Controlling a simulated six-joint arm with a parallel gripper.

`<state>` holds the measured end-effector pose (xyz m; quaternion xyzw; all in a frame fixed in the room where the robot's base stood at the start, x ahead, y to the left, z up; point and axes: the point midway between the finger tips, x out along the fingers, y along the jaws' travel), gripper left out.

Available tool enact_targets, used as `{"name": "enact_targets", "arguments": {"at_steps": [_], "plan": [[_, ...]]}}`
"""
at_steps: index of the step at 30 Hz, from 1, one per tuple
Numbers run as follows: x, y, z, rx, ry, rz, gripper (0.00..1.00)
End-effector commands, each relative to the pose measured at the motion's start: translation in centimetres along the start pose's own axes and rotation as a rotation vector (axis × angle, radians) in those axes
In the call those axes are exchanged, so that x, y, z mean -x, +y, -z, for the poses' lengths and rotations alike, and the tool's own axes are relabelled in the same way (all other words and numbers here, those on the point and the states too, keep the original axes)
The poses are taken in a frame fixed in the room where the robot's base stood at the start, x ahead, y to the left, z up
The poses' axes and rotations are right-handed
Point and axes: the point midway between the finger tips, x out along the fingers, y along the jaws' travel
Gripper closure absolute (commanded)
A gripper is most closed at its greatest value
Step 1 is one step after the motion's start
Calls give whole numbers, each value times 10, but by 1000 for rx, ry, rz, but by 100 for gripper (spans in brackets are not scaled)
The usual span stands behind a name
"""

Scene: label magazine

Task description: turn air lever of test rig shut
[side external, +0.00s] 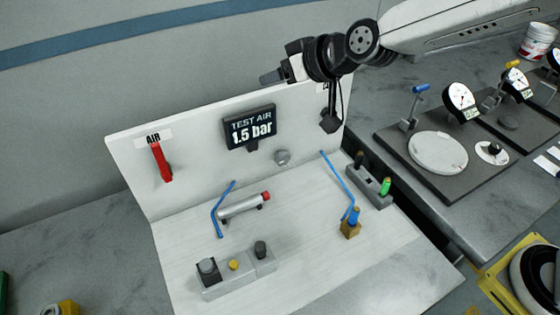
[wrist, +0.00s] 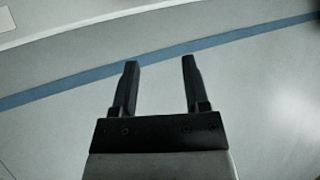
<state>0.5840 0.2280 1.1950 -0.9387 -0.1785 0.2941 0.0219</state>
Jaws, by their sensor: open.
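The red air lever (side external: 162,162) is on the upright white panel of the test rig (side external: 190,140), at the panel's left, under the "AIR" label. It hangs nearly straight down, slightly tilted. A dark display (side external: 250,128) on the panel reads "TEST AIR 1.5 bar". My gripper (wrist: 160,62) is open and empty in the wrist view, with only wall behind its fingers. In the side external view my wrist is above the right part of the panel, well to the right of the lever and higher; the fingers are hard to make out there.
On the rig's base stand a silver cylinder (side external: 243,205) with blue hoses, a grey block with knobs (side external: 235,272) and a brass fitting (side external: 350,225). Gauge stands (side external: 460,100) are on the bench at right. The space in front of the lever is clear.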

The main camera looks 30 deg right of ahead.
Motion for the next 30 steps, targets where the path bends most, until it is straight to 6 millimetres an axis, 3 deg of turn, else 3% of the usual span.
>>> {"name": "enact_targets", "arguments": {"at_steps": [1, 7, 14, 21, 30], "plan": [[-12, -17, 4, 6, 39, 9, 41], [-45, -72, 21, 15, 215, -7, 41], [-69, -132, 18, 18, 384, -80, 41], [-78, -186, -10, 26, 513, -206, 41], [-71, -226, -50, 46, 595, -354, 41]]}}
